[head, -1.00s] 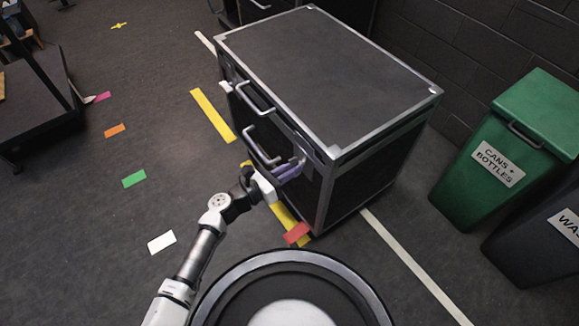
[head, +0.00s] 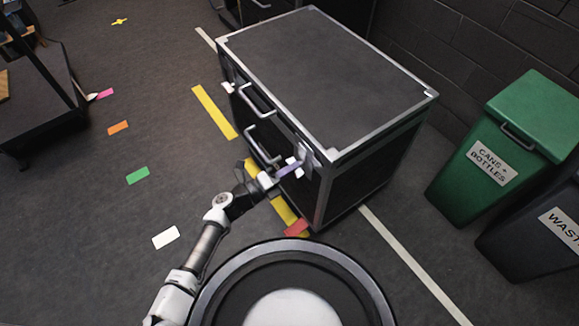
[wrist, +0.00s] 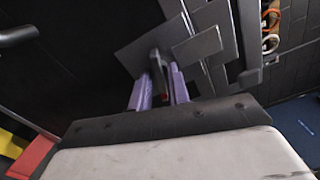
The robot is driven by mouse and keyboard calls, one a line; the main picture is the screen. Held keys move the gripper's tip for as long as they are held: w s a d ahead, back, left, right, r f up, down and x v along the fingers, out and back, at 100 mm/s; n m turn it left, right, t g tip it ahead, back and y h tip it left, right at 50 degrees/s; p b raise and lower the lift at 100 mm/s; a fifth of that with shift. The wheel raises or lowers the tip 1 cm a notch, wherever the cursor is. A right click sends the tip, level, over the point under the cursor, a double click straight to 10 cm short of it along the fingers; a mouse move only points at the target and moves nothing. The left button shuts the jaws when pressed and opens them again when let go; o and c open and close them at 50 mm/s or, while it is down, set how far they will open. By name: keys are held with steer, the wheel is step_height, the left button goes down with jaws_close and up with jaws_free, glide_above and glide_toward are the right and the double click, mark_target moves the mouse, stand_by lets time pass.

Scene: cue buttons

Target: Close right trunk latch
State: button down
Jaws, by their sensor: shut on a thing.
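The trunk (head: 330,75) is a large black case with silver metal edges, its lid down. Its right latch (head: 304,156) is a grey plate at the right end of the handle side, near the top edge. My gripper (head: 291,169), with purple fingers, is at this latch. In the wrist view, my gripper (wrist: 161,84) is shut on a narrow dark lever with a reddish end, part of the right latch (wrist: 155,62). Grey overlapping plates lie around and behind it. The fingers hide part of the lever. A small pale left latch (head: 228,87) shows at the far end.
A green bin (head: 510,135) and a dark waste bin (head: 535,235) stand at the right. A dark cart (head: 40,105) is at the left. Open floor with coloured tape lies between cart and trunk.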

steer(key=shift+n+p, duration=0.45)
steer(key=shift+n, duration=1.05)
steer(key=c, duration=1.6)
jaws_free()
steer(key=shift+o, duration=0.2)
steer(key=b+v, duration=0.2)
steer(key=v, duration=1.1)
steer(key=shift+s+a, duration=0.2)
steer(key=shift+a, duration=0.15)
